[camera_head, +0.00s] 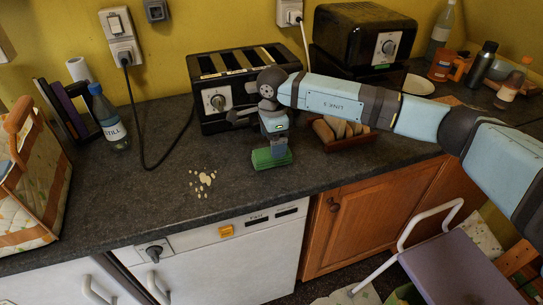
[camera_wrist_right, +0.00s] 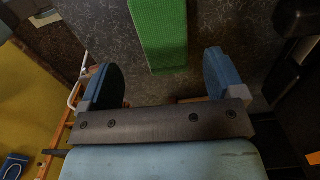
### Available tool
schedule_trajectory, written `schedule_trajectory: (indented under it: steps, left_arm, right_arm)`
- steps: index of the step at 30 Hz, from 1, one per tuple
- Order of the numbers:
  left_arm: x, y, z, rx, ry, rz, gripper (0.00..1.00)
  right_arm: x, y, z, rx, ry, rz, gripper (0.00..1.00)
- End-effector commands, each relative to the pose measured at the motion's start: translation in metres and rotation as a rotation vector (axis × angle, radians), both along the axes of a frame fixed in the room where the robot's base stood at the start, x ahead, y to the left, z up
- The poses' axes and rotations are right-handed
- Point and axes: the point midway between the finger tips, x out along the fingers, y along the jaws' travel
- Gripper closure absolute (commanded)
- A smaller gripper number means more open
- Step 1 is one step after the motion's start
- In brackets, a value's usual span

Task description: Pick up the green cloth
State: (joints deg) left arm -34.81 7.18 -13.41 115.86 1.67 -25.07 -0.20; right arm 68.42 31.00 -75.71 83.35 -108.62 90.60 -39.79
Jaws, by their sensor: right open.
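The green cloth (camera_head: 268,160) is a small, thick rectangular block lying on the dark worktop near its front, right of centre in the head view. My right gripper (camera_head: 276,148) points down just above or at the cloth, and partly hides its far side. In the right wrist view the cloth (camera_wrist_right: 160,35) runs in from the top edge, its near end in line with the gap between the two blue fingers of my right gripper (camera_wrist_right: 160,72). The fingers are apart, with clear space beside the cloth. I cannot tell whether they touch it. My left gripper is not in view.
Pale crumbs (camera_head: 202,182) lie left of the cloth. A black toaster (camera_head: 215,101) stands behind, and a reddish tray (camera_head: 345,144) of bread-like pieces is close on the right. A bottle (camera_head: 109,119) and fabric bag (camera_head: 42,180) stand left. The front-left worktop is clear.

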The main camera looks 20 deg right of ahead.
Motion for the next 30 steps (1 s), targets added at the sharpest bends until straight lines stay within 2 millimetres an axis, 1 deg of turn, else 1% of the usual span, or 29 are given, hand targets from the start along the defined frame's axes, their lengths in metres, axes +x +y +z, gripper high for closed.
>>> schedule_trajectory:
  steps: [5, 8, 15, 18, 23, 24, 26, 27, 30]
  left_arm:
    - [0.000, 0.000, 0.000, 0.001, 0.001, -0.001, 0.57]
    - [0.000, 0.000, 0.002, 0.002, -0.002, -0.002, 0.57]
    - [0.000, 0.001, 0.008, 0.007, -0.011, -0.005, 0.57]
    - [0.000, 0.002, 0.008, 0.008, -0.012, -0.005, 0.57]
    - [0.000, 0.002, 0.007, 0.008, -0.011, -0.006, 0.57]
    - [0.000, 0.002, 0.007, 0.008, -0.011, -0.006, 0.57]
    - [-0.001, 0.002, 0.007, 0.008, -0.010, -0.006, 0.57]
    - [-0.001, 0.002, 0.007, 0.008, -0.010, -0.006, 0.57]
    - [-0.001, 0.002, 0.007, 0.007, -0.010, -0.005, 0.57]
  right_arm:
    - [0.000, 0.000, -0.009, 0.001, 0.001, 0.000, 0.12]
    - [0.002, -0.002, -0.018, 0.000, 0.001, -0.001, 0.12]
    - [0.006, -0.004, -0.053, 0.001, 0.001, 0.000, 0.12]
    - [0.006, -0.005, -0.058, 0.001, 0.001, 0.000, 0.12]
    - [0.006, -0.005, -0.058, 0.001, 0.000, 0.000, 0.12]
    - [0.006, -0.005, -0.058, 0.001, 0.000, 0.000, 0.21]
    - [0.006, -0.005, -0.058, 0.001, 0.000, 0.000, 0.35]
    - [0.006, -0.005, -0.058, 0.001, 0.000, 0.000, 0.44]
    - [0.006, -0.005, -0.058, 0.001, 0.000, 0.000, 0.65]
